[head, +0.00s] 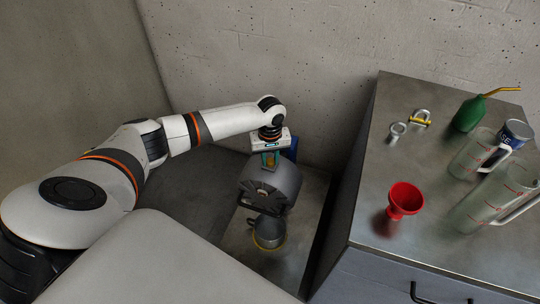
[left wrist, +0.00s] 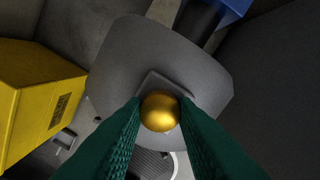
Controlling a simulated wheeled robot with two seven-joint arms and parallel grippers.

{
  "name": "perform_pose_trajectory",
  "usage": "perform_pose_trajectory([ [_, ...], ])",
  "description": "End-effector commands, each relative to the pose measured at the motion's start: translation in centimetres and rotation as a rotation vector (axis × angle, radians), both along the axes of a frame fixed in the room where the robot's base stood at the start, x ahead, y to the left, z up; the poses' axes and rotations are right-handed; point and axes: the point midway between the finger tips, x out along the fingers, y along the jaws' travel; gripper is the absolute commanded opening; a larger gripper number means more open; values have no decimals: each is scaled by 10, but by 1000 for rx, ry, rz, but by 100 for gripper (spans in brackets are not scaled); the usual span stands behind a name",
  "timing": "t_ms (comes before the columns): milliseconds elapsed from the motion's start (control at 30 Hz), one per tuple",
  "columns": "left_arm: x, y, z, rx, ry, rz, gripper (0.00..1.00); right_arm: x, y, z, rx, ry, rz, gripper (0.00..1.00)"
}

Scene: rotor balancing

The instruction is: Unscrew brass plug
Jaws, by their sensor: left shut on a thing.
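The brass plug (left wrist: 160,111) shows in the left wrist view as a rounded golden head on top of a grey housing (left wrist: 125,55). My left gripper (left wrist: 160,120) has its two green ribbed fingers on either side of the plug, shut on it. In the head view my left gripper (head: 269,160) points down onto the top of the dark grey rounded housing (head: 271,184). The plug's thread is hidden. My right gripper is not in view.
A metal pot (head: 268,231) stands below the housing. A yellow block (left wrist: 35,95) is close by in the left wrist view. On the grey cabinet (head: 365,235) at right are a red funnel (head: 404,199), clear jugs (head: 475,153), a green oil can (head: 468,114) and shackles (head: 420,119).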

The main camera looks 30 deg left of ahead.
Motion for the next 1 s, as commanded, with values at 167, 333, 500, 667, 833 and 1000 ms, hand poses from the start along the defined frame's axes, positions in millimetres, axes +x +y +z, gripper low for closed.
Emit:
perform_pose_trajectory([
  [167,-2,-2,10,-2,5,209,4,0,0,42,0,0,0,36],
  [333,-2,-2,10,-1,6,459,4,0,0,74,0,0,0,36],
  [500,-1,-2,10,-2,6,743,4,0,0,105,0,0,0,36],
  [667,-2,-3,10,-2,8,1062,4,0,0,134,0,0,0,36],
  [833,-1,-2,7,0,8,1398,4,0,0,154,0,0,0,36],
  [1000,-1,-1,2,2,5,1565,4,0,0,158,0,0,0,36],
])
